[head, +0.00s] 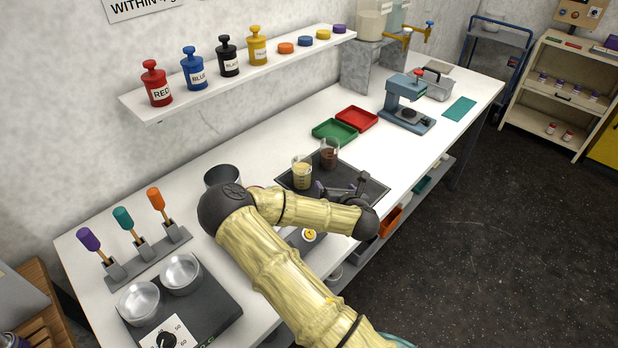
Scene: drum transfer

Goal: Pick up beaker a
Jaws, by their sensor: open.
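Two glass beakers stand upright in the dark tray (372,191) on the white bench. One beaker (302,175) holds pale yellow liquid, and the other beaker (328,155) behind it to the right holds dark red-brown liquid. I cannot read a label that tells which is beaker a. My gripper (338,189) is dark, open and low over the tray, just right of the yellow beaker and in front of the brown one. No beaker is seen between its jaws. My arm hides part of the tray's front.
A dark pot (221,176) stands left of the tray. Green (335,132) and red (357,118) trays lie behind it. A teal press-like device (407,102) stands farther right. A hotplate with two metal dishes (180,272) is at front left. A shelf (240,72) holds coloured bottles.

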